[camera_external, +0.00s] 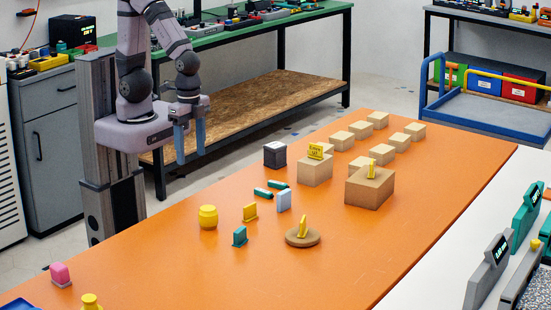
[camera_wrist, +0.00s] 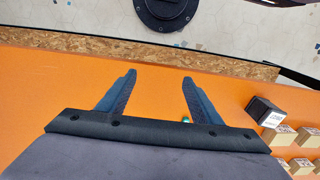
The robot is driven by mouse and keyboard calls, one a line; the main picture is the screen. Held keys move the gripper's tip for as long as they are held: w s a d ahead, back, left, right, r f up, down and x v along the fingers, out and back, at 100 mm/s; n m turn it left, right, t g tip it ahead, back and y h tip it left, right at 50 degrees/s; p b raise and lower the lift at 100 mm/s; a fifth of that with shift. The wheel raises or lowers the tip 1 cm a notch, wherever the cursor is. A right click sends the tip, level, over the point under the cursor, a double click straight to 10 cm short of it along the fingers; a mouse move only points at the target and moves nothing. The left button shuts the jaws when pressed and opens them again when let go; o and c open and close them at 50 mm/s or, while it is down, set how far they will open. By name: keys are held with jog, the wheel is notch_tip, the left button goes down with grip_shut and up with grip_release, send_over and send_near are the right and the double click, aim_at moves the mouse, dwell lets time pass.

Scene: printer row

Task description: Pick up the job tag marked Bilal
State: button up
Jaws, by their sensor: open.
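Several upright tags stand on the orange table, and I cannot read the name Bilal on any of them. Yellow tags stand on a wooden block (camera_external: 316,151), on a larger wooden box (camera_external: 371,169), on a round wooden disc (camera_external: 303,226) and on the bare table (camera_external: 250,212). A teal tag (camera_external: 240,236) stands near the disc. The writing on the tag on the wooden block is too small to make out. My gripper (camera_external: 190,158) is open and empty, pointing down at the table's far left side, away from the tags. Its spread fingers show in the wrist view (camera_wrist: 160,76).
Several small wooden blocks (camera_external: 358,130) stand beyond.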

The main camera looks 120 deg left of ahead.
aim_at(284, 201)
jog(key=w+a+f+t, duration=0.1)
jog(key=w+f, duration=0.1)
jog(key=w, duration=0.1)
jog(key=w+a+f+t, duration=0.2)
jog(key=w, duration=0.2)
jog(key=w+a+f+t, duration=0.1)
jog(key=w+f, duration=0.1)
jog(key=w, duration=0.2)
jog(key=shift+w+a+y, duration=0.15)
jog(key=shift+a+y, duration=0.15)
jog(key=shift+a, duration=0.05)
jog(key=w+f+t, duration=0.1)
jog(key=w+t, duration=0.1)
jog(key=w+a+t, duration=0.1)
jog(key=w+t, duration=0.1)
jog(key=w, duration=0.1)
jog(key=w+f+m+t+b, duration=0.1)
jog(key=w, duration=0.2)
jog(key=shift+w+a+f+t+h, duration=0.15)
jog(key=shift+a+f+t+h, duration=0.2)
jog(key=shift+a+t+h, duration=0.05)
jog(key=shift+w+r+t, duration=0.1)
jog(key=shift+w+t, duration=0.45)
jog(key=shift+t, duration=0.25)
jog(key=shift+w+a+r+t+h, duration=0.1)
jog(key=shift+w+r+t+h, duration=0.25)
jog(key=shift+r+t, duration=0.45)
jog(key=shift+f+t, duration=0.2)
jog(key=shift+t, duration=0.1)
jog(key=shift+b, duration=0.4)
